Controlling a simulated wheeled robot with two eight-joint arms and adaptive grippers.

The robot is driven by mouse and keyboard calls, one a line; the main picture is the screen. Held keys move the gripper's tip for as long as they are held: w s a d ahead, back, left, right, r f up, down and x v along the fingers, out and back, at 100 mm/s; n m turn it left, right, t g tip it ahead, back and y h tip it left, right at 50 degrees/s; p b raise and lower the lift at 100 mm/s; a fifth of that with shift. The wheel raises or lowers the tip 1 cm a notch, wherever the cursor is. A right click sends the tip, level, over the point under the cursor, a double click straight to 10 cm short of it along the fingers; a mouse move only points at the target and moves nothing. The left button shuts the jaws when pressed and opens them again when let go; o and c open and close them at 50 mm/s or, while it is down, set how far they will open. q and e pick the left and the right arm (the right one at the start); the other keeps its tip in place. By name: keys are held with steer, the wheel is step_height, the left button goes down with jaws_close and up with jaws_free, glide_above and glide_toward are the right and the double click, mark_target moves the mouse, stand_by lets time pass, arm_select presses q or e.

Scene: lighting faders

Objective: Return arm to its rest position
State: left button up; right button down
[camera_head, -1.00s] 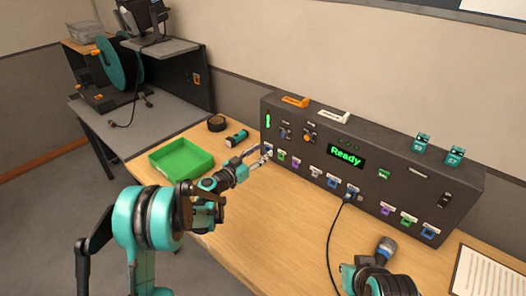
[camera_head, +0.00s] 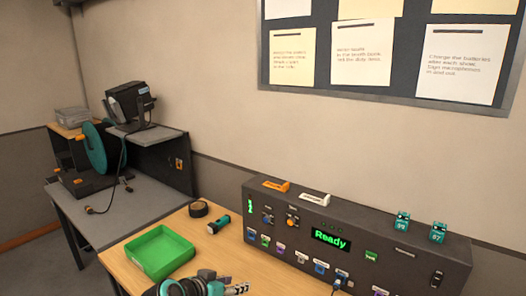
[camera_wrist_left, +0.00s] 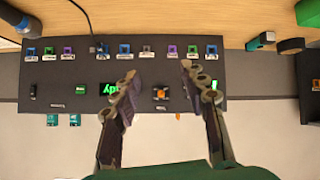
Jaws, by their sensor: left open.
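My left gripper (camera_head: 236,288) shows at the bottom edge of the head view, in front of the dark console (camera_head: 395,270). Most of its arm is cut off by the frame. In the left wrist view the two fingers of my left gripper (camera_wrist_left: 157,75) are spread apart with nothing between them. The console (camera_wrist_left: 140,100) appears upside down behind them, and the fingers partly cover its green display. I cannot tell the distance to the console, but no contact shows. My right gripper is in neither view.
The console's display (camera_head: 331,239) reads "Ready". A green tray (camera_head: 160,252), a teal flashlight (camera_head: 218,224) and a black roll (camera_head: 198,209) lie left of the console on the wooden table. A grey desk (camera_head: 105,215) with equipment stands further left. A notice board (camera_head: 385,98) hangs behind.

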arm_select(q)
steer(key=s+a+f+n+y, duration=0.1)
steer(key=s+a+f+y, duration=0.1)
steer(key=s, duration=0.4)
steer(key=s+a+f+n+g+y, duration=0.1)
steer(key=s+a+f+n+y, duration=0.1)
steer(key=s+a, duration=0.2)
steer(key=s+a+f+n+g+y, duration=0.1)
steer(key=s+a, duration=0.3)
steer(key=s, duration=0.5)
steer(key=shift+f+y, duration=0.4)
steer(key=shift+f, duration=0.15)
stand_by(1.3)
